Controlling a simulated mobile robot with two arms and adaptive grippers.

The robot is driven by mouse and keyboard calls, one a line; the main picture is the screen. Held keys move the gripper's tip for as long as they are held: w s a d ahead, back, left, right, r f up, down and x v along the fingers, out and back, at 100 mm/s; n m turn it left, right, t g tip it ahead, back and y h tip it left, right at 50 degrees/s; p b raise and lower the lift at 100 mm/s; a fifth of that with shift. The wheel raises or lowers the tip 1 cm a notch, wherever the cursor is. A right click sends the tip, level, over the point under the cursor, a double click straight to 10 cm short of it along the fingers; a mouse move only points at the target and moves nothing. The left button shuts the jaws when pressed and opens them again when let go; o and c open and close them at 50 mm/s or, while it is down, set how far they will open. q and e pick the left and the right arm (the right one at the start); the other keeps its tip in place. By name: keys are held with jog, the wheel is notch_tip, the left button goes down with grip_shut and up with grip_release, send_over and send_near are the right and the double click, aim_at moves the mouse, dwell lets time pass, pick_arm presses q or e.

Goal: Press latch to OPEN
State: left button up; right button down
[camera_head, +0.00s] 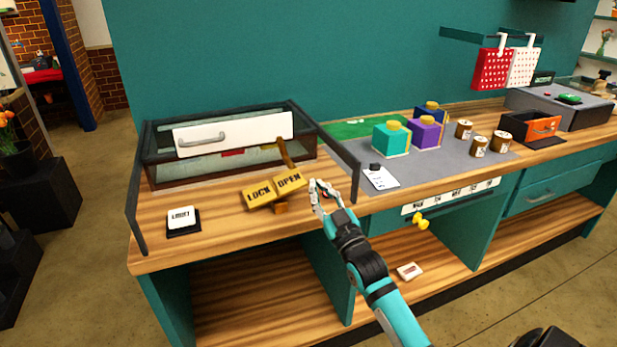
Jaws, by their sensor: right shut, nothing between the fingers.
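The latch (273,193) is a yellow rocker block with two halves, marked LOCK on the left and OPEN on the right. It sits on the wooden bench in front of a glass-sided case (222,166). The OPEN half stands higher in the picture than the LOCK half. My right gripper (314,187) is shut and empty, just right of the OPEN half. Whether it touches the latch I cannot tell. The case has a white front panel (255,132) with a grey handle. My left gripper is not in view.
A light switch block (181,218) sits at the bench's left end. Dark posts flank the case; the right one (340,160) stands close behind my gripper. Teal, purple and blue boxes (391,139), jars (480,146) and a paper tag (381,179) lie to the right.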

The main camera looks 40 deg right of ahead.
jog(key=p+x, duration=0.1)
jog(key=x, duration=0.7)
jog(key=shift+s+d+f+p, duration=0.15)
jog(key=shift+d+f, duration=0.1)
jog(key=shift+f, duration=0.75)
jog(key=shift+w+d+f+p, duration=0.1)
jog(key=shift+d+f+p, duration=0.1)
jog(key=shift+f, duration=0.8)
jog(key=shift+f, duration=0.1)
jog(key=shift+s+d+f+m+g+h+b, duration=0.1)
jog(key=shift+d+f+m+h+b, duration=0.25)
jog(key=shift+m, duration=0.5)
jog(key=shift+d+f+m+g+h+b, duration=0.15)
jog(key=shift+f+m+h, duration=0.35)
jog(key=shift+m, duration=0.4)
jog(key=shift+s+d+f+m+g+h+b, duration=0.1)
jog(key=shift+f+m+h+b, duration=0.25)
jog(key=shift+m, duration=0.5)
jog(key=shift+f+m+g+h, duration=0.15)
jog(key=shift+f+m+h, duration=0.25)
jog(key=shift+m, duration=0.45)
jog(key=shift+f+m+g+h, duration=0.1)
jog(key=shift+f+m+h, duration=0.1)
jog(key=shift+f+m, duration=0.5)
